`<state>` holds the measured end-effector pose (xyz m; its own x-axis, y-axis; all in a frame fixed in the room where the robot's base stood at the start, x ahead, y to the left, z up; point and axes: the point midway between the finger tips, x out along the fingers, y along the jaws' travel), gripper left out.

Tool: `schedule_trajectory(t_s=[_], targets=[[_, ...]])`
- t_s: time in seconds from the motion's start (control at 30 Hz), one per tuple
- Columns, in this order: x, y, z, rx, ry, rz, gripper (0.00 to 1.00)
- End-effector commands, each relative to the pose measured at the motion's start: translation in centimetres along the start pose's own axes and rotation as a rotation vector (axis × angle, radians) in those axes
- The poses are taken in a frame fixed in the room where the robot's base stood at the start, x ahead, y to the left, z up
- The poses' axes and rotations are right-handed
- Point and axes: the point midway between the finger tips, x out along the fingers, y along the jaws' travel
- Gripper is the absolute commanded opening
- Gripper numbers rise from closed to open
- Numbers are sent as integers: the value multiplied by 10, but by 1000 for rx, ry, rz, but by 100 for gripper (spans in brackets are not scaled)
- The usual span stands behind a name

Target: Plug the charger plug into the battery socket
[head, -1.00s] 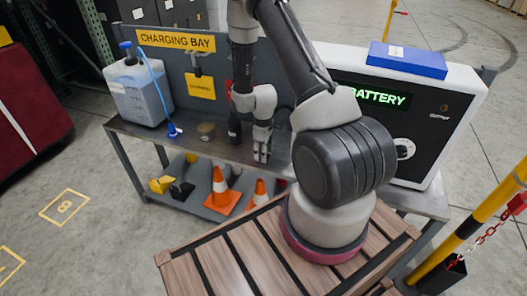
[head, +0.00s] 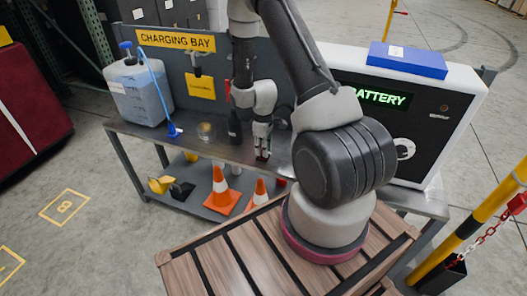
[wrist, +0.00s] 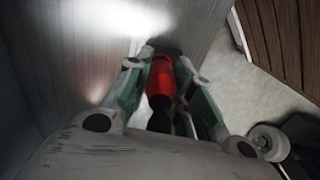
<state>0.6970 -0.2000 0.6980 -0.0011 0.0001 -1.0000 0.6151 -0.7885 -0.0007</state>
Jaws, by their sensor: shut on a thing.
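The charger plug (wrist: 161,80), which I take to be the red piece with a black lower part, sits between my gripper's fingers in the wrist view. My gripper (wrist: 160,66) is shut on it. In the head view my gripper (head: 262,155) hangs low over the bench, left of the battery unit. The plug is too small to make out there. The battery unit (head: 450,130) is a white-edged black box with a green lit sign, partly behind my arm. A round white fitting (head: 404,148) on its front may be the socket.
A blue case (head: 407,60) lies on the battery unit. Orange cones (head: 221,190) stand below. A yellow post (head: 470,225) is at right.

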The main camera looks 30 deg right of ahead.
Motion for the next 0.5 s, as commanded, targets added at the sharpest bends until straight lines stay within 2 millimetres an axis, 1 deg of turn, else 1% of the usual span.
schedule_trajectory(t_s=[0.5], targets=[[-22,0,0,0,1,1,0]])
